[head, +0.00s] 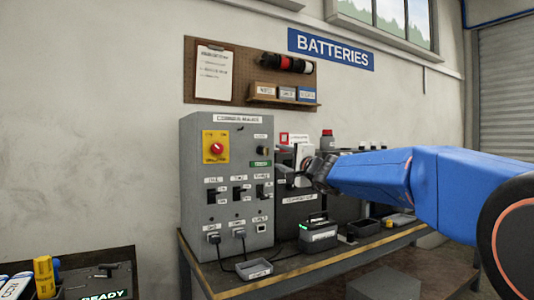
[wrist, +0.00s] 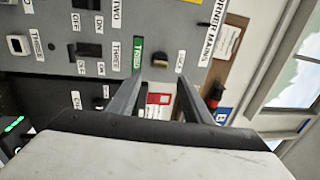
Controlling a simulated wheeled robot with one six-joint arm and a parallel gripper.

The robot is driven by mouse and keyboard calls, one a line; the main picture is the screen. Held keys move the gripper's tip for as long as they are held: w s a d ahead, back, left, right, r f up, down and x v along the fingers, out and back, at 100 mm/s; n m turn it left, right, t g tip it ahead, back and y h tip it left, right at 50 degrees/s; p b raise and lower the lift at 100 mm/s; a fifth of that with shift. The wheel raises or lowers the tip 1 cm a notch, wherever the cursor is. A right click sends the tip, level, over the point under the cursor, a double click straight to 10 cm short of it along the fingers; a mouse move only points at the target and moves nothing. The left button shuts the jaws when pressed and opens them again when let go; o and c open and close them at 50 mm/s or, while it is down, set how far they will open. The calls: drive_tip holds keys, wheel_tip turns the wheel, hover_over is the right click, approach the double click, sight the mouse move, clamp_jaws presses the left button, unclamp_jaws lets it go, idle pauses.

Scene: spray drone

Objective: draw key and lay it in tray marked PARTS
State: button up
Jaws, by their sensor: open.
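A grey control cabinet (head: 222,170) stands on the bench with switches and labels. In the wrist view, a small dark piece (wrist: 160,60), which may be the key, sits on its panel beside a green label. It lies just beyond the gap between my fingertips. My gripper (head: 283,172) is at the cabinet's right side; its two fingers (wrist: 160,88) are apart with nothing held between them. A small tray (head: 254,269) with a white label lies on the bench before the cabinet; its lettering is too small to read surely.
A battery box (head: 318,234) with a green light and a dark open bin (head: 364,229) stand right of the labelled tray. Cables hang from the cabinet's lower sockets. A red rotary switch (head: 216,147) sits high on the panel. A dark READY surface (head: 112,283) is lower left.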

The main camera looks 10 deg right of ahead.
sight(268, 152)
drive_tip(key=shift+w, duration=0.1)
drive_tip(key=shift+x, duration=4.4)
clamp_jaws()
drive_tip(key=shift+v, duration=3)
